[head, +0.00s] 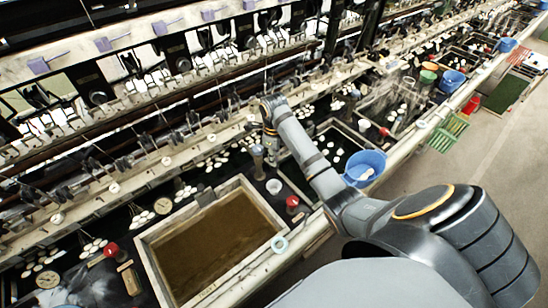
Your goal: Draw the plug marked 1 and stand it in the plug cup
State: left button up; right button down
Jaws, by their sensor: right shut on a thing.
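My right arm reaches in from the right. Its gripper (270,150) points down just behind the far right corner of the brown-water basin (153,250). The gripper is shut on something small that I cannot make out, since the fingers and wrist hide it. A grey-blue upright cylinder with a brownish top (258,157) stands close beside the fingers; I cannot tell whether it is the plug cup or whether they touch. No number 1 is readable on any plug. My left gripper is not in view.
Red-topped knobs (292,201) and (111,250) stand on either side of the basin. A pale ring (280,244) lies at its front rim. A blue bowl (365,168) is close to my right forearm. Machinery lines the back; clear floor (490,150) lies at right.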

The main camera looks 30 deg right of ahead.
aim_at(274, 173)
notch_tip(274, 173, down, 5)
jog(key=b, duration=0.5)
jog(key=shift+f+b, duration=0.2)
jog(key=shift+b, duration=0.2)
jog(key=shift+f+p, duration=0.2)
jog(key=shift+p, duration=0.1)
jog(key=shift+f, duration=1.6)
jog(key=shift+p, duration=0.75)
jog(key=shift+p, duration=0.7)
